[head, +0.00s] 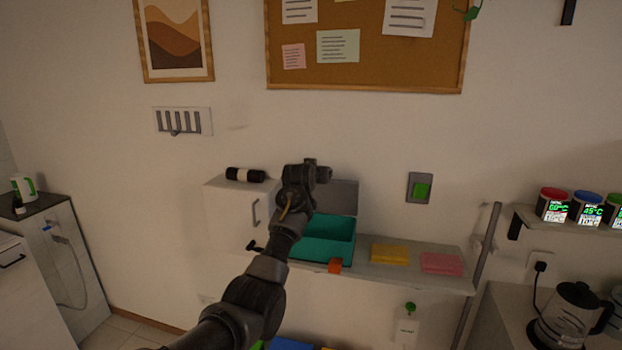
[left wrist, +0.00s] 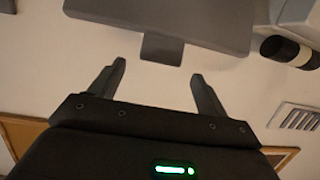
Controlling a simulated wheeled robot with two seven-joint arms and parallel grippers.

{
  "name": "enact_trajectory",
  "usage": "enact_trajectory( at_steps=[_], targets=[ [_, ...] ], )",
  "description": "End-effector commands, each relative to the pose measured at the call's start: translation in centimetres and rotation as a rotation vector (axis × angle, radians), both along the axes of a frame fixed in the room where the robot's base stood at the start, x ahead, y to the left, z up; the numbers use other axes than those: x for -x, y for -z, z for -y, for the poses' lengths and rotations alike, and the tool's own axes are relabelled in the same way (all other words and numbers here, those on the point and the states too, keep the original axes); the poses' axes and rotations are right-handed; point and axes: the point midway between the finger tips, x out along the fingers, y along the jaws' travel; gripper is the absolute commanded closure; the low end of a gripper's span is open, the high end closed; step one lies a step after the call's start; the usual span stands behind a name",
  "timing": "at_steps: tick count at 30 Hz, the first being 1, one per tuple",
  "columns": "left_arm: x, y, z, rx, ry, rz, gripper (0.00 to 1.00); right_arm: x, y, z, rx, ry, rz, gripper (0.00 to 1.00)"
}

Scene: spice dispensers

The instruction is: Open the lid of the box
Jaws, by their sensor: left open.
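The box (head: 350,246) stands on the shelf with its teal inside showing. Its grey lid (head: 342,196) is raised at the back, so the box is open. My left arm covers the left part of the box and lid. My left gripper (head: 322,173) is above the box, near the lid's upper edge. In the left wrist view the lid (left wrist: 185,22) is a dark grey panel with a small tab. The fingers of my left gripper (left wrist: 158,71) are spread and empty, apart from that tab. My right gripper is not in view.
A white cabinet (head: 228,209) with a dark bottle (head: 245,175) on top stands left of the box. A yellow block (head: 389,254) and a pink block (head: 440,263) lie to the right on the shelf (head: 415,275). A green wall button (head: 422,190) is above them.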

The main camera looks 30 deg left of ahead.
Motion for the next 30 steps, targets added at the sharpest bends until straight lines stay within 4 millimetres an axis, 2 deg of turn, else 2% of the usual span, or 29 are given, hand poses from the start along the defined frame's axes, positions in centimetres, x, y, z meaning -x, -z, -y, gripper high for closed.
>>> enact_trajectory(
  at_steps=[1, 4, 12, 18, 30],
  targets=[
    [0.8, 0.2, 0.2, -0.002, 0.000, 0.004, 0.24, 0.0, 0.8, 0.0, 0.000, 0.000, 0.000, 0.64],
    [2.4, -0.3, 0.6, -0.002, -0.001, 0.005, 0.24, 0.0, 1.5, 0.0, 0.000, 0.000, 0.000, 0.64],
    [5.7, -1.3, 1.5, 0.000, -0.002, 0.003, 0.24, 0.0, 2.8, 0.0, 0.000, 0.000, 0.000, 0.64],
    [6.6, -1.6, 1.8, 0.000, 0.000, 0.000, 0.24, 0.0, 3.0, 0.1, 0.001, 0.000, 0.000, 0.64],
    [6.6, -1.7, 1.8, 0.001, 0.000, 0.000, 0.24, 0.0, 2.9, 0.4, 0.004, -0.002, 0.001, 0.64]
  ],
)
